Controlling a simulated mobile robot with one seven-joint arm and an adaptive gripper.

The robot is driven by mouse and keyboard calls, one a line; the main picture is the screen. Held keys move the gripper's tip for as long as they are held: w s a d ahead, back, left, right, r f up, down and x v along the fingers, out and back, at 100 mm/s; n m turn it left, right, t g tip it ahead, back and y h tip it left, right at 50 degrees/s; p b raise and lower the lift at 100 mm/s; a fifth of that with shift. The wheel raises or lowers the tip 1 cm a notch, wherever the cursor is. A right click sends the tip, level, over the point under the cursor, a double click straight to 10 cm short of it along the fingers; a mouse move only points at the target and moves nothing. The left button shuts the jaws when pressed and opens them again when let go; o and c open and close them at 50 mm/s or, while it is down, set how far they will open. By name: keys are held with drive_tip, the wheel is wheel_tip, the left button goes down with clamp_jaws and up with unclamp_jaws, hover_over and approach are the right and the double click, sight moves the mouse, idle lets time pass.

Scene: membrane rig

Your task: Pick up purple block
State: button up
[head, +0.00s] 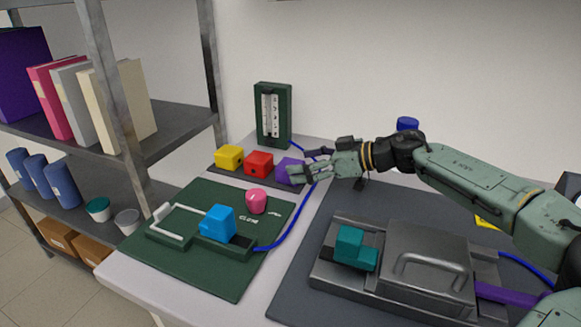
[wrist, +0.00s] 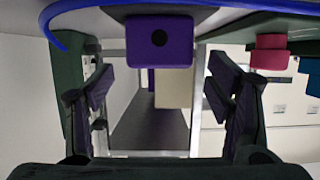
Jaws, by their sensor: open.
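The purple block (head: 284,167) sits at the right end of a row of blocks on a dark strip at the back of the table. In the wrist view the purple block (wrist: 160,42) shows a face with a dark round hole, at the top centre. My gripper (head: 306,162) is at the block's right side in the head view and partly covers it. In the wrist view my gripper (wrist: 160,92) is open, one finger on each side of the picture, with nothing held. The block appears ahead of the gap between the fingers; I cannot tell whether they touch it.
A red block (head: 258,163) and a yellow block (head: 229,157) stand left of the purple one. A dark green gauge box (head: 272,114) stands behind. In front are a pink knob (head: 256,201), a blue block (head: 218,223) and a blue tube (head: 289,226).

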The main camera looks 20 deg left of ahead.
drive_tip(key=shift+x, duration=1.25)
drive_tip(key=shift+c, duration=0.5)
drive_tip(key=shift+r, duration=0.1)
drive_tip(key=c, duration=1.3)
